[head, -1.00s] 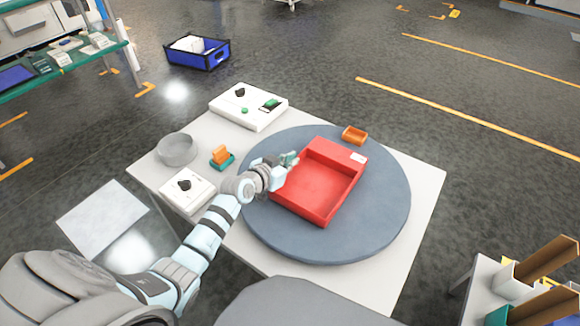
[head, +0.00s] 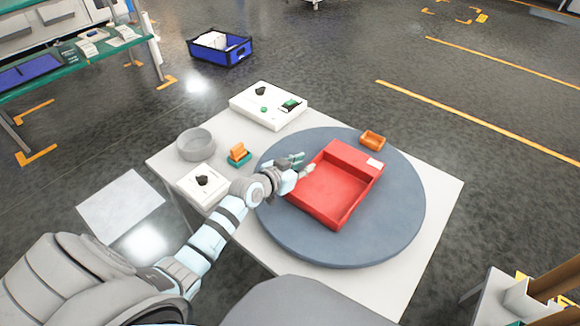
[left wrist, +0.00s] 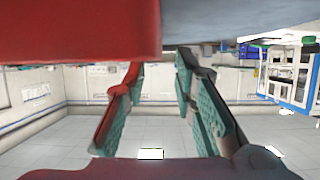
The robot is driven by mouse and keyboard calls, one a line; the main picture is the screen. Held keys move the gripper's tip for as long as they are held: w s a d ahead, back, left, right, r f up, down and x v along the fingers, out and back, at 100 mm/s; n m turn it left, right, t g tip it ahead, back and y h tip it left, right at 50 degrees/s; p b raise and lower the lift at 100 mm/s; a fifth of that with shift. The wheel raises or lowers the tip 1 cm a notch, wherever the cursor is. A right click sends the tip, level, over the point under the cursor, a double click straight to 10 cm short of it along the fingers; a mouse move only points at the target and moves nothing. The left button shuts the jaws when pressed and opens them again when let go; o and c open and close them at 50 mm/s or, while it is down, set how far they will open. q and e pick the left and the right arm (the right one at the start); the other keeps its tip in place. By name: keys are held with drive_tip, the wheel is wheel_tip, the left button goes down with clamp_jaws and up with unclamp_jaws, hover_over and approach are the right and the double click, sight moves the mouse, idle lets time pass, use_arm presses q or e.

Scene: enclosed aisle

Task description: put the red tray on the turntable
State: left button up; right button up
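The red tray (head: 335,188) is an open box with a closed block at its back end and a small white label. It lies flat on the round blue-grey turntable (head: 400,215), within its rim. My left gripper (head: 308,162) is at the tray's left side, close to its wall, with its fingers spread apart. In the left wrist view, the two green-padded fingers (left wrist: 163,70) are apart with nothing between them, and the red tray (left wrist: 75,30) fills the upper left. My right gripper is not in view.
The turntable stands on a white table (head: 437,195). A grey bowl (head: 196,144), a white box with a black knob (head: 204,186), an orange-and-green piece (head: 239,154) and a control panel (head: 268,105) are at the left and back. A small orange tray (head: 372,140) is on the turntable's far edge.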

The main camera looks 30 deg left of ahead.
use_arm(q)
drive_tip(key=p+v, duration=0.3)
drive_tip(key=v, duration=0.6)
drive_tip(key=shift+s, duration=0.25)
drive_tip(key=shift+r, duration=0.1)
